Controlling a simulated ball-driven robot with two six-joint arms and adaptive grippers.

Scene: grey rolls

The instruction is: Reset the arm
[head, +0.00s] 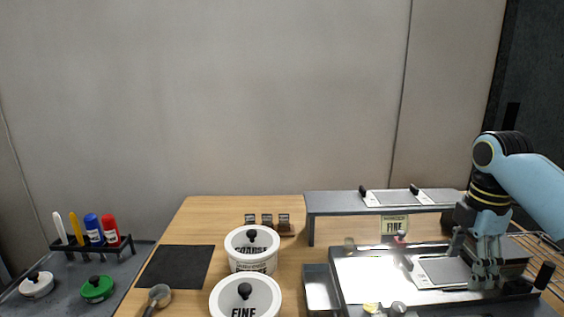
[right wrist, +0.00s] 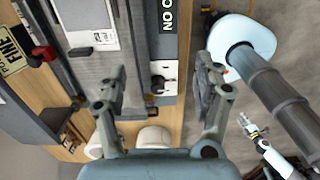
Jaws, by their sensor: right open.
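My right arm (head: 528,180) comes in from the right in the head view. My right gripper (head: 487,278) points down over the right part of the grey tray station, near a metal plate with black knobs (head: 440,271). In the right wrist view its two fingers (right wrist: 166,90) are spread wide apart with nothing between them. In the head view I cannot tell whether the fingertips touch the plate. My left gripper is not in the head view; a small jointed end that looks like it (right wrist: 247,124) shows at the right of the wrist view, its jaws unclear.
A grey raised shelf (head: 340,205) stands behind the station. White tubs marked COARSE (head: 252,263) and FINE (head: 245,300) stand on the wooden table. A marker rack (head: 95,246) and a black mat (head: 175,267) are at left.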

